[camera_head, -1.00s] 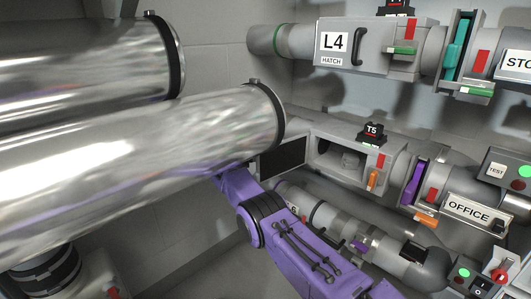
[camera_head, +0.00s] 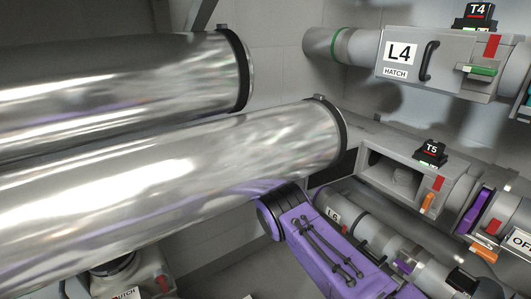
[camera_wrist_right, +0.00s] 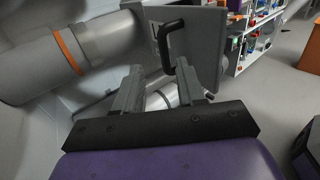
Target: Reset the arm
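My purple right arm (camera_head: 318,240) comes up from the bottom right in the head view and passes behind a large shiny tube. Its gripper is hidden there. In the right wrist view my right gripper (camera_wrist_right: 158,72) is open, with two grey fingers apart and nothing visible held between them. My left gripper is not in view.
Two large shiny tubes (camera_head: 160,180) block the left half of the head view. The L4 hatch box (camera_head: 430,60), the T5 box (camera_head: 375,177) and the L6 pipe (camera_head: 345,222) line the right. An orange-ringed pipe (camera_wrist_right: 68,50) is left of my right gripper.

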